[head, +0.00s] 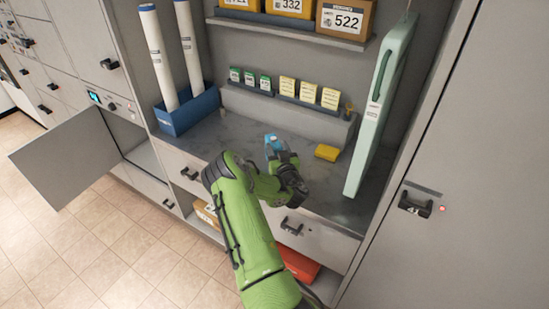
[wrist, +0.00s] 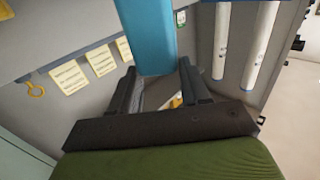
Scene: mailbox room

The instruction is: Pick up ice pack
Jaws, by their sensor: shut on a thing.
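The ice pack (head: 273,146) is a light blue block held at the end of my green arm, above the grey counter in the head view. In the wrist view the blue ice pack (wrist: 147,35) rises from between the two dark fingers and runs out past the top edge. My gripper (wrist: 157,85) is shut on its lower end. In the head view my gripper (head: 281,158) is partly hidden by my own wrist.
A yellow block (head: 327,152) lies on the counter (head: 225,130) to the right. A tall pale green panel (head: 380,105) stands farther right. A blue holder (head: 188,112) with white tubes stands at left. An open locker door (head: 68,158) juts out at lower left.

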